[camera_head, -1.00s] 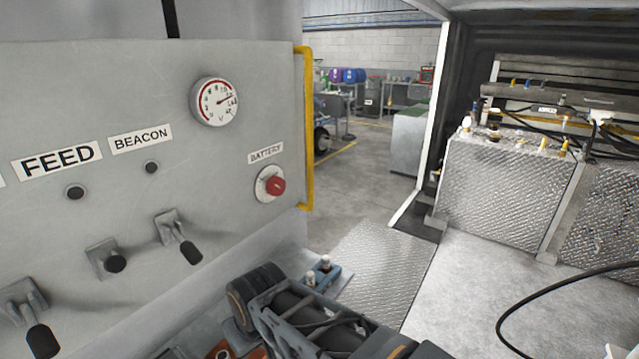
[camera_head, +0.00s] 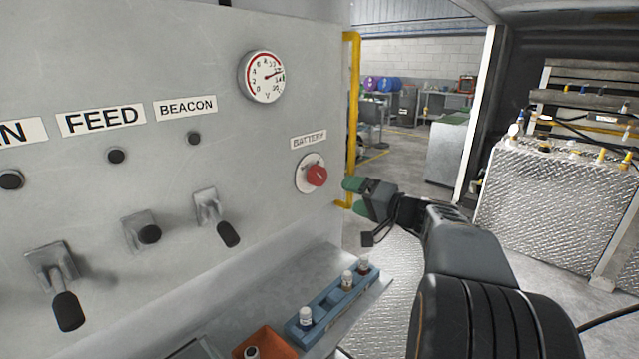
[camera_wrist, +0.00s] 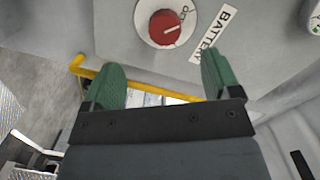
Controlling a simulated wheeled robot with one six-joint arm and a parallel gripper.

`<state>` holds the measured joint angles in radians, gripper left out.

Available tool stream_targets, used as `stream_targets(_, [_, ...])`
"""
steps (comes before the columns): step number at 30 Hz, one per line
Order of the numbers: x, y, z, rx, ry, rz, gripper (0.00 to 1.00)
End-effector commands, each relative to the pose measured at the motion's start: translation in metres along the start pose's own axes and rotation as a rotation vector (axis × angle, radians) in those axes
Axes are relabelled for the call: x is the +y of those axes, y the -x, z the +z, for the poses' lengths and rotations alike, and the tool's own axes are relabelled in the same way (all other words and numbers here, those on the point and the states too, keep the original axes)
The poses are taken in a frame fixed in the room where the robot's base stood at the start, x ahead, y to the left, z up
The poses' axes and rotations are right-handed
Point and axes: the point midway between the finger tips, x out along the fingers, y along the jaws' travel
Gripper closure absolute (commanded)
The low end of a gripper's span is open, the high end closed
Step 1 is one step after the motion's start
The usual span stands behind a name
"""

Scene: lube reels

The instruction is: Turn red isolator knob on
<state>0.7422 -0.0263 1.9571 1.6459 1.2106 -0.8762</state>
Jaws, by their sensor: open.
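The red isolator knob (camera_head: 317,175) sits on a round white plate below the BATTERY label (camera_head: 309,140), at the right end of the grey panel.
A yellow rail (camera_head: 352,110) runs down the panel's right edge, close to my gripper. Several switches line the panel, including a lever (camera_head: 228,233). A blue tray (camera_head: 330,305) with small bottles and an orange box (camera_head: 260,343) sit on the ledge below.

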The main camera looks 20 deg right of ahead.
Motion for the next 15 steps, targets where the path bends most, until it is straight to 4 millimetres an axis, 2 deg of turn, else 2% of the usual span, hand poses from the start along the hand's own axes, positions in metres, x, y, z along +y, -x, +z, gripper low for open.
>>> stream_targets(2, [0.002,0.002,-0.012,0.040,0.006,-0.021,0.17])
stream_targets(5, [0.001,-0.005,-0.018,0.059,0.010,-0.034,0.17])
stream_targets(15, [-0.003,-0.068,-0.022,0.058,0.008,-0.035,0.17])
